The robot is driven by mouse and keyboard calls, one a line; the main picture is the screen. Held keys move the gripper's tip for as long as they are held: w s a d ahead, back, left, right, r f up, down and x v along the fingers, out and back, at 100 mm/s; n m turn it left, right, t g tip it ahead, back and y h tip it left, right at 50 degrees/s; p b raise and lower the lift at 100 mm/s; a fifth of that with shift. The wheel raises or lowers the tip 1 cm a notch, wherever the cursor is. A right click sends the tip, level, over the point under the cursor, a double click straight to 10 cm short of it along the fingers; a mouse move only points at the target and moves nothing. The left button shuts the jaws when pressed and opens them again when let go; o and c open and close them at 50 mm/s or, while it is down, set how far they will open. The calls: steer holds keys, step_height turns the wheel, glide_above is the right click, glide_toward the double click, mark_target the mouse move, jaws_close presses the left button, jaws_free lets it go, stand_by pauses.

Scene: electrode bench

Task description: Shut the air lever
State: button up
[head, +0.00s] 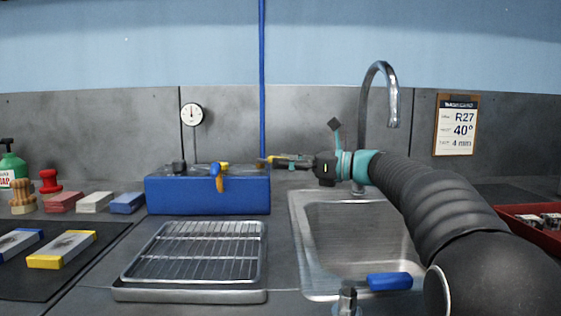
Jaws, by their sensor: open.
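A blue box (165,196) stands against the back wall. An orange-yellow lever (219,184) at its top front edge hangs downward, slightly tilted; I take it to be the air lever. A blue upright pipe (262,80) comes down the wall to small brass-coloured fittings near the box's right end. My gripper (283,162) is open, behind the sink's left rim, and points left toward the foot of the pipe. It is to the right of the lever and apart from it. The fingertips are small and partly blend with the fittings, so contact there cannot be told.
A wire rack on a tray (190,295) lies in front of the box. The sink (350,240), with a tall tap (392,105) and a blue block (390,281), is at right. Coloured blocks (95,202) stand left. A round gauge (191,114) is above the box.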

steer(key=shift+x, duration=0.9)
jaws_close()
